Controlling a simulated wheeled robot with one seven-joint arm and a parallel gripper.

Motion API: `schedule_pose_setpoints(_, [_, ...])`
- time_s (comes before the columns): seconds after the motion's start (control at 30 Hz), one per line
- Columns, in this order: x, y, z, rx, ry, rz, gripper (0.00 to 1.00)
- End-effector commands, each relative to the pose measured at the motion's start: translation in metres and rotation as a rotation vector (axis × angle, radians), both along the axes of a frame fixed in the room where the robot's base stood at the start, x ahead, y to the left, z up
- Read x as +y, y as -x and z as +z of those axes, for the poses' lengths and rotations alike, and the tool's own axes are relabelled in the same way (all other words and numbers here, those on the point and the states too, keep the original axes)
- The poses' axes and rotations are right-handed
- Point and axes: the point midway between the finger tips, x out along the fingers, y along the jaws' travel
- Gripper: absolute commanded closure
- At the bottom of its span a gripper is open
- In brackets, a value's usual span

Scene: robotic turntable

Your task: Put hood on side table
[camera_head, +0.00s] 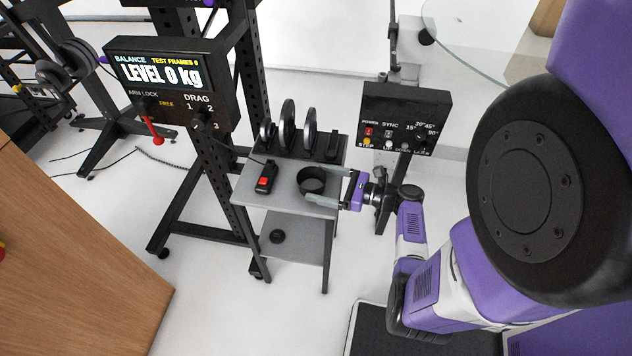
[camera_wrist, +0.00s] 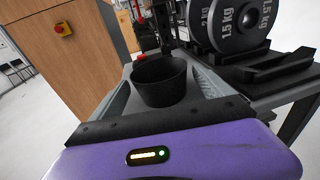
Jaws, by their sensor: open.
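The hood looks to be the black, round, hollow cup-like piece (camera_head: 312,180), standing upright on the grey top of the side table (camera_head: 256,200). It also shows in the wrist view (camera_wrist: 160,84), with its open mouth up. My gripper (camera_head: 325,186) is open, its two grey fingers reaching along either side of the hood at table height. In the wrist view the fingers (camera_wrist: 160,88) flank the hood with small gaps. Whether they touch it cannot be told.
A black remote with a red button (camera_head: 265,178) lies left of the hood. Weight discs (camera_head: 288,125) stand in a rack along the table's back. A control box (camera_head: 405,118) rises behind right. A black post (camera_head: 215,170) stands close left.

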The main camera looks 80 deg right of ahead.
Motion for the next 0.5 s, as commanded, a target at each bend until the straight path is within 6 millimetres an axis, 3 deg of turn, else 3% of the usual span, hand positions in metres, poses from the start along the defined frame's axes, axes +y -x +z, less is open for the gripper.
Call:
schedule_pose_setpoints(0.3, [0.005, 0.066, 0.004, 0.001, -0.001, -0.004, 0.1])
schedule_pose_setpoints(0.5, [0.007, 0.091, 0.007, 0.001, 0.0, -0.003, 0.1])
